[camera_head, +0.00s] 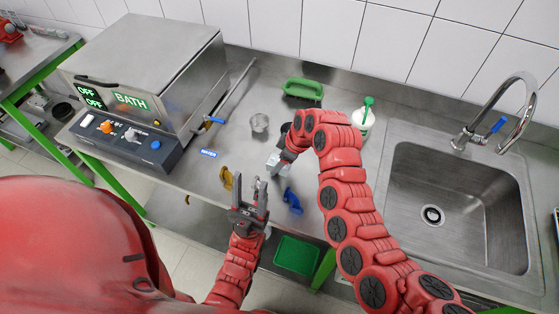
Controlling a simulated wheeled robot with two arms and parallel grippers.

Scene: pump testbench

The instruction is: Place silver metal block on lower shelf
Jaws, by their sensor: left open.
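A small silver block (273,161) shows on the steel worktop near the middle, at the tip of my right gripper (287,155). The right wrist hides part of this spot, so I cannot tell whether the jaws are open or hold the block. My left gripper (250,190) is open and empty, at the front edge of the worktop, nearer to me than the block. The lower shelf (208,222) shows below the worktop, partly hidden by my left arm.
A yellow part (226,178) and a blue part (292,201) lie on either side of my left gripper. A bath unit (150,70) is left, a sink (455,205) right, a green tray (296,255) below.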

